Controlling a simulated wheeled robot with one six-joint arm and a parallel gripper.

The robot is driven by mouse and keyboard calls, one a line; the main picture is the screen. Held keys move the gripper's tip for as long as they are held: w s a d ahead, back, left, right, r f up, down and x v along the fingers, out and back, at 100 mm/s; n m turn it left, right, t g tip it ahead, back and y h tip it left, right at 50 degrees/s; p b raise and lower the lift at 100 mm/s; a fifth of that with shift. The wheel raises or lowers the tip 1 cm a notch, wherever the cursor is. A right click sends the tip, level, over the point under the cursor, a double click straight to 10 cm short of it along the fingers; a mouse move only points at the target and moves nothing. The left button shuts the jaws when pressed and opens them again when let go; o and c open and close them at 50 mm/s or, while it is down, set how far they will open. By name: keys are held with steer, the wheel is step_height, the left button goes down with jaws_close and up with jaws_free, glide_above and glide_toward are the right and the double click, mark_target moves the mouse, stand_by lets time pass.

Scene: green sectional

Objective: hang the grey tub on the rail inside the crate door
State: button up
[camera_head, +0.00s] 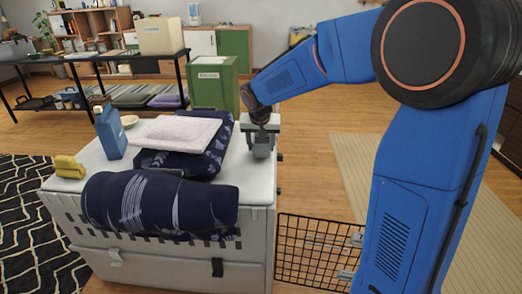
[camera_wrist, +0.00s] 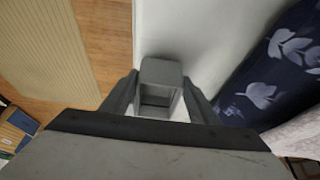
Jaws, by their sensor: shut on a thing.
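My gripper (camera_head: 261,128) is above the right side of the white crate's top (camera_head: 120,166), pointing down. It is shut on the small grey tub (camera_head: 262,150). In the wrist view the grey tub (camera_wrist: 161,72) sits between the two fingers, its hollow side partly showing. I cannot tell whether the tub still touches the crate top. The black wire crate door (camera_head: 312,246) stands open to the right of the crate, low down. Pale fittings (camera_head: 355,240) show at its right edge. My arm hides the space beyond, and I cannot make out a rail for certain.
A green box (camera_head: 214,86) stands behind. Floor to the right is mostly clear.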

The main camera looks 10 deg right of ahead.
steer(key=shift+f, duration=1.1)
steer(key=shift+f, duration=0.1)
steer(key=o, duration=0.8)
steer(key=v, duration=1.2)
steer(key=s+d+f+n, duration=0.1)
steer(key=s+d+f, duration=0.1)
steer(key=s, duration=0.9)
steer(key=s+d+f+n+y, duration=0.1)
steer(key=s+d, duration=0.3)
steer(key=s, duration=0.8)
steer(key=s+d+f+n, duration=0.1)
steer(key=s+d+f, duration=0.1)
steer(key=s, duration=1)
steer(key=shift+d+f+n, duration=0.3)
steer(key=shift+d, duration=0.55)
